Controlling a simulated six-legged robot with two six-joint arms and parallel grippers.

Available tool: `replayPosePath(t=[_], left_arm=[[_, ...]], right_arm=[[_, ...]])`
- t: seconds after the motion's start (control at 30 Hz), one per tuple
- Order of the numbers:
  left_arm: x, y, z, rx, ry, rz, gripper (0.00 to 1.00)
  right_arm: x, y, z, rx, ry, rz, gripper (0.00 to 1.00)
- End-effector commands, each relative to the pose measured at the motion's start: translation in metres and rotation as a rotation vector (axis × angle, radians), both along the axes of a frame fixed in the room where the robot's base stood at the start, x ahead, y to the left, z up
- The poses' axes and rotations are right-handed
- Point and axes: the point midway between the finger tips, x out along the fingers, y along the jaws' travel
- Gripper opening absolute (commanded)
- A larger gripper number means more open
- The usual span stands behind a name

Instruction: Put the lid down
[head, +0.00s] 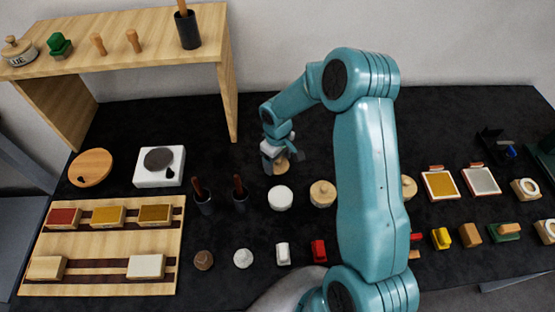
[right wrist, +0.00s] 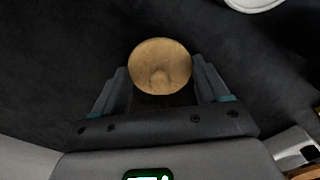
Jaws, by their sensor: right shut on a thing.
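A round, light wooden lid (right wrist: 160,58) lies between the fingers of my right gripper (right wrist: 160,85) in the right wrist view. A small knob shows near its lower edge. In the head view my right gripper (head: 283,157) points down over the black table and is shut on the lid (head: 282,168), whose edge shows beneath it. I cannot tell whether the lid touches the table. A white round pot (head: 280,199) stands just in front of the gripper. A pot with a wooden lid (head: 322,194) stands to its right. My left gripper is not in view.
Dark cups with wooden handles (head: 204,202) stand at front left of the gripper. A white scale (head: 159,167) and a wooden shelf (head: 150,58) are further left. Framed yellow (head: 440,186) and grey (head: 482,181) pads lie right. The table behind the gripper looks clear.

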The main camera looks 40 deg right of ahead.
Motion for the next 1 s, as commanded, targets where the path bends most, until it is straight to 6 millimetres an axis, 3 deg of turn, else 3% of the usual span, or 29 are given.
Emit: replayPosePath(t=[0.03,0.1,0.4,0.63,1.0], left_arm=[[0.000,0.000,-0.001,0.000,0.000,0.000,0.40],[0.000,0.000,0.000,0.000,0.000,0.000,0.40],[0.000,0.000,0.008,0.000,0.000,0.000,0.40],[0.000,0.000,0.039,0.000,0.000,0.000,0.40],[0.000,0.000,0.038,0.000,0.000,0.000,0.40]], right_arm=[[0.000,0.000,0.000,0.000,0.000,0.000,0.84],[0.000,0.000,0.000,0.000,0.000,0.000,1.00],[0.000,0.000,0.007,0.000,0.000,0.001,1.00],[0.001,0.000,0.060,-0.002,-0.003,0.001,1.00],[0.001,0.000,0.118,-0.001,-0.003,0.000,1.00]])
